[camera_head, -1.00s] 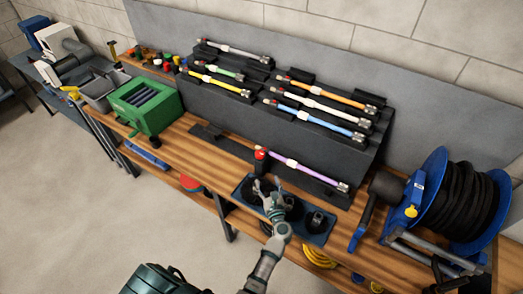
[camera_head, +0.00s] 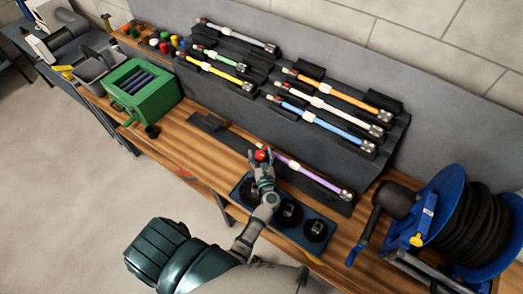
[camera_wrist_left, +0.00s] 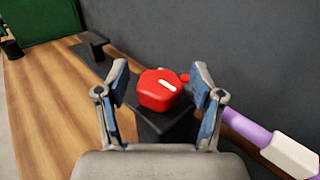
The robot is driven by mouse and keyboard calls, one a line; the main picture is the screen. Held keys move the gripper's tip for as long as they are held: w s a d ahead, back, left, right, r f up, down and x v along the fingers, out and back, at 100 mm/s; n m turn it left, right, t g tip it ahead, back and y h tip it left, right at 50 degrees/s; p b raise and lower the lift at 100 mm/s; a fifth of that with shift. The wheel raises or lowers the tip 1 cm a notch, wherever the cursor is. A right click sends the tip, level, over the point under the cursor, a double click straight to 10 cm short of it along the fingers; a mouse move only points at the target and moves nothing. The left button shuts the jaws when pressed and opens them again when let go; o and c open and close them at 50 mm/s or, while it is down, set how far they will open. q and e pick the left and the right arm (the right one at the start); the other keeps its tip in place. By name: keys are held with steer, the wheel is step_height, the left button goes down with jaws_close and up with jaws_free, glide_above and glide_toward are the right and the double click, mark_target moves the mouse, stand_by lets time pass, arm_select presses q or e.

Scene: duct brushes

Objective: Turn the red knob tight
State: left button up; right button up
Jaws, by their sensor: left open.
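The red knob (camera_head: 261,155) sits on a small dark block at the left end of the purple rod's holder on the bench. In the left wrist view the knob (camera_wrist_left: 160,90) has a white mark on its top. My left gripper (camera_head: 262,163) is open, and in the wrist view its two fingers (camera_wrist_left: 160,100) stand left and right of the knob, with gaps visible on both sides. The purple rod (camera_head: 300,173) lies to the right of the knob and also shows in the wrist view (camera_wrist_left: 248,128). My right gripper is not in view.
A blue tray (camera_head: 283,229) with round black parts lies below my left gripper. A green box (camera_head: 152,95) stands to the left. A rack (camera_head: 230,83) of coloured rods rises behind. A blue hose reel (camera_head: 440,215) stands at the right.

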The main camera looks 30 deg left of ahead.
arm_select(q)
steer(key=shift+s, duration=0.1)
steer(key=shift+c, duration=1.1)
steer(key=shift+d, duration=0.1)
steer(key=c, duration=0.9)
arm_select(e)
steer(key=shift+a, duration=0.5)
